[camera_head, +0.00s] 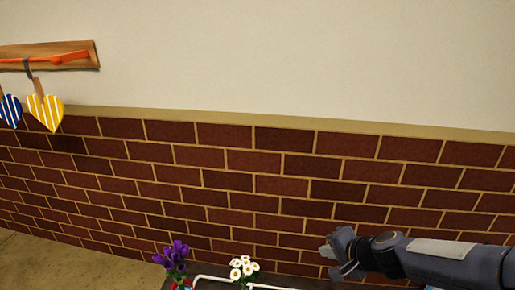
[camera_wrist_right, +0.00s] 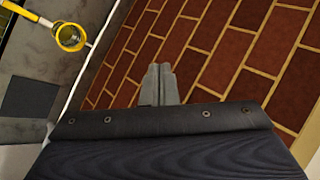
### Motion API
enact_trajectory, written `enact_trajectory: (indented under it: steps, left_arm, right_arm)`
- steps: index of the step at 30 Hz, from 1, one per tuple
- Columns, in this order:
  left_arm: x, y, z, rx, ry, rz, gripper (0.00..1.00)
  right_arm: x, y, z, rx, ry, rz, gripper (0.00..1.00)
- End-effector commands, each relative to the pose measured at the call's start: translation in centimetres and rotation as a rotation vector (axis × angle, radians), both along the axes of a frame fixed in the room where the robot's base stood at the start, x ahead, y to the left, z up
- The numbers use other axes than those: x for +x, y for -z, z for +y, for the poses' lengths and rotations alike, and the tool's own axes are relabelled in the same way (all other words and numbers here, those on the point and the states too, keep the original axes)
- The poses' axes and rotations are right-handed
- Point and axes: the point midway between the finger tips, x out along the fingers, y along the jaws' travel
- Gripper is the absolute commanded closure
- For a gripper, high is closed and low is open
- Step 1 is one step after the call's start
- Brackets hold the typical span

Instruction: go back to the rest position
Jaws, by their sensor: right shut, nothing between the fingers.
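My right gripper (camera_head: 333,253) reaches in from the right edge in the head view, in front of the brick wall and above the right part of the table. In the right wrist view its fingers (camera_wrist_right: 159,84) are together with nothing between them. My left gripper does not show in either view.
Purple flowers (camera_head: 176,254) and white flowers (camera_head: 243,268) stand at the bottom of the head view, left of the gripper. A dark table (camera_wrist_right: 88,14) shows in the wrist view with a yellow ring-shaped thing (camera_wrist_right: 70,37). Heart ornaments (camera_head: 45,112) hang from a wooden rack (camera_head: 88,50).

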Motion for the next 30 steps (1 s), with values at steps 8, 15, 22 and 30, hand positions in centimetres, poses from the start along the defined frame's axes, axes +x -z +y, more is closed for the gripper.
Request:
enact_trajectory:
  steps: [8, 15, 22, 30]
  left_arm:
    - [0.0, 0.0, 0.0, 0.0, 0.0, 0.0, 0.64]
    - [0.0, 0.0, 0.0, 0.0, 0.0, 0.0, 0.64]
    - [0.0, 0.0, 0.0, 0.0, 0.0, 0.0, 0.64]
    - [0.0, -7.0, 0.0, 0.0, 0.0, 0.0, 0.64]
  right_arm:
    - [-12.5, -6.9, 0.0, -0.187, -0.365, -0.123, 1.0]
    - [-20.1, -6.5, -1.2, -0.354, -0.519, -0.112, 1.0]
    - [-25.2, -4.9, -2.7, -0.495, -0.591, -0.072, 1.0]
    - [-25.0, -11.9, -2.7, -0.491, -0.594, -0.067, 1.0]
